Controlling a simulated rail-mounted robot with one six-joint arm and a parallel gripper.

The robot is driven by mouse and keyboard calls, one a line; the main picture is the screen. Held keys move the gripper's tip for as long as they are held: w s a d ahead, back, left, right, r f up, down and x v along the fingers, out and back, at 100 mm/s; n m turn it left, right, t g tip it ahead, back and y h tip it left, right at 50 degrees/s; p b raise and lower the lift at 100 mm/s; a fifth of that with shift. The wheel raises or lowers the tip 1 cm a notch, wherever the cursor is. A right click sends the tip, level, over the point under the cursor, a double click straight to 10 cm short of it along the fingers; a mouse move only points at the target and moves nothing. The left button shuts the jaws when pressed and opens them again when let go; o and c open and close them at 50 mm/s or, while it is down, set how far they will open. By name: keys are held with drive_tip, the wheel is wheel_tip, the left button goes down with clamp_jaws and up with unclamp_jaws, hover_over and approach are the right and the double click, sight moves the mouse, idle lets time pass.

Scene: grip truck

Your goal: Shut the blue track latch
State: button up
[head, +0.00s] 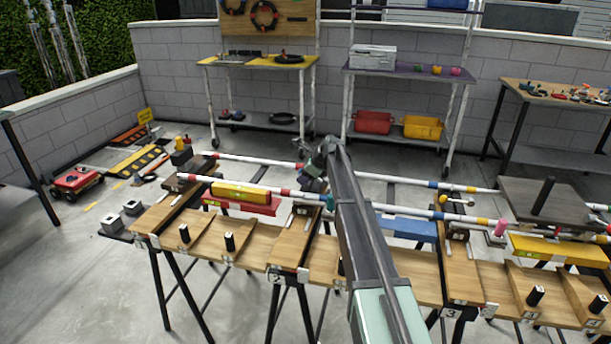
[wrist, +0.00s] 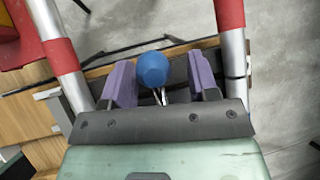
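The blue track latch shows in the wrist view as a round blue knob (wrist: 152,68) on a thin metal stem. My gripper (wrist: 163,76) has its two purple fingers apart, one on each side of the knob. The left finger is close to the knob, and a wider gap shows on the right. I cannot tell whether the left finger touches it. The base of the latch is mostly hidden behind my gripper. In the head view my arm hides the knob, and my wrist is over the middle of the track.
Two pale rails with red bands (wrist: 60,57) flank my gripper in the wrist view. In the head view, a red block (head: 240,205) with a yellow top lies left of my arm, a blue block (head: 407,228) right. A dark board with a post (head: 543,195) stands farther right.

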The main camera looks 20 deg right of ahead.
drive_tip(key=p+v, duration=0.8)
drive_tip(key=v, duration=0.2)
drive_tip(key=shift+d+r+p, duration=0.2)
drive_tip(key=shift+r+p, duration=0.1)
drive_tip(key=shift+p, duration=0.05)
drive_tip(key=shift+s, duration=0.15)
drive_tip(key=s+a+r+n+g+h+p, duration=0.1)
drive_tip(key=s+a+n, duration=0.4)
drive_tip(key=s, duration=0.9)
drive_tip(key=s+a+r+n+g+h+p, duration=0.2)
drive_tip(key=s+a+n+p, duration=0.3)
drive_tip(key=s+n, duration=0.6)
drive_tip(key=s+a+r+n+g+h+p, duration=0.1)
drive_tip(key=s+a+n, duration=0.6)
drive_tip(key=s, duration=0.9)
drive_tip(key=shift+s+a+r+n+g+h+p, duration=0.25)
drive_tip(key=shift+s+r+n+g+h+p, duration=0.1)
drive_tip(key=shift+r+n+g+p, duration=0.5)
